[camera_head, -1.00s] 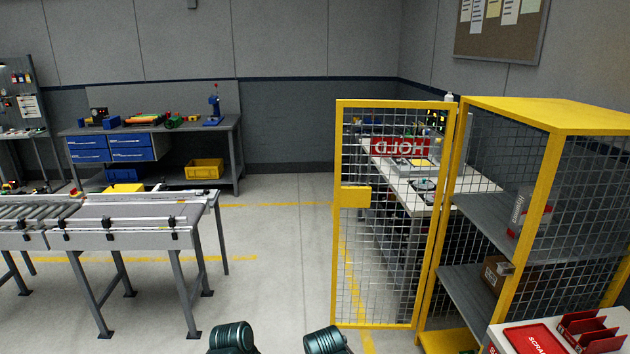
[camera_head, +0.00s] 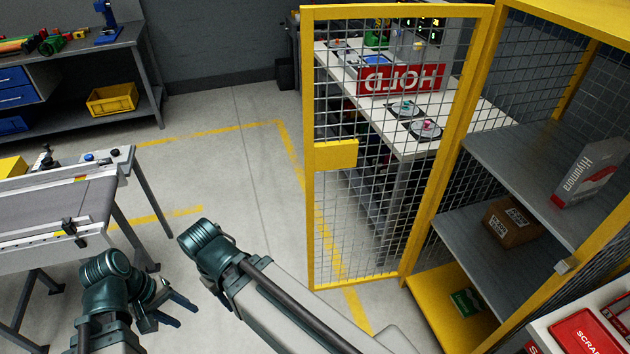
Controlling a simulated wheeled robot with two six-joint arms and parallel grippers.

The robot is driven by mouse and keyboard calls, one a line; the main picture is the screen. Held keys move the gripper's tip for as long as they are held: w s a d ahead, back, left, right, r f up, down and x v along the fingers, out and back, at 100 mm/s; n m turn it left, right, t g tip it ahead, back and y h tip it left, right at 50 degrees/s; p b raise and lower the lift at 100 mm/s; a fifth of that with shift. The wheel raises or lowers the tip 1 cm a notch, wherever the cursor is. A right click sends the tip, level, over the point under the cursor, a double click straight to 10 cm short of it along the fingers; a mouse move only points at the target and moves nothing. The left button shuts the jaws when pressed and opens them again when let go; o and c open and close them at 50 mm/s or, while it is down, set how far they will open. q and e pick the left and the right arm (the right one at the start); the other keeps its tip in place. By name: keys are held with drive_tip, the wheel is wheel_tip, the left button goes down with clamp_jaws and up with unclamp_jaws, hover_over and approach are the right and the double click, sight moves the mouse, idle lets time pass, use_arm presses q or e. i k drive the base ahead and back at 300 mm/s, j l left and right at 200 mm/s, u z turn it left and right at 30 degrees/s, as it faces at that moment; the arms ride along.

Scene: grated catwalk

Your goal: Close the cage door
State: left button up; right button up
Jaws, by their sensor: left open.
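The cage door (camera_head: 308,210) is a yellow frame with wire mesh, standing open and swung out to the left of the yellow cage (camera_head: 447,145). Its hinged side is at the cage's front post. A yellow plate (camera_head: 336,154) sits on its free edge, and a red HOLD sign (camera_head: 401,79) on it reads mirrored. My left gripper (camera_head: 183,311) is open and empty at the lower left, well short of the door and touching nothing. My right arm shows low in the middle, left of the door; its gripper is out of view.
Cage shelves hold a brown box (camera_head: 512,222), a grey-white box (camera_head: 591,172) and a green item (camera_head: 466,301). A conveyor (camera_head: 60,215) stands left and a white table (camera_head: 470,128) behind the door. A red scrap tray (camera_head: 583,334) is lower right. The floor between conveyor and door is clear.

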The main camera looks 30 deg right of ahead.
sight(403, 80)
drive_tip(key=i+j, duration=0.1)
drive_tip(key=i, duration=1.1)
drive_tip(key=i+z, duration=0.3)
drive_tip(key=z, duration=0.15)
drive_tip(key=i+j+z, duration=0.15)
drive_tip(key=i+z, duration=0.25)
drive_tip(key=i+j+z, duration=0.2)
drive_tip(key=z, duration=0.25)
drive_tip(key=i+j+z, duration=0.1)
drive_tip(key=i+z, duration=0.15)
drive_tip(key=z, duration=0.15)
drive_tip(key=i+j+z, duration=0.15)
drive_tip(key=z, duration=0.3)
drive_tip(key=i+j+z, duration=0.25)
drive_tip(key=z, duration=0.15)
drive_tip(key=i+j+z, duration=0.1)
drive_tip(key=j+z, duration=0.35)
drive_tip(key=i+j+z, duration=0.3)
drive_tip(key=j+z, duration=0.3)
drive_tip(key=j, duration=0.15)
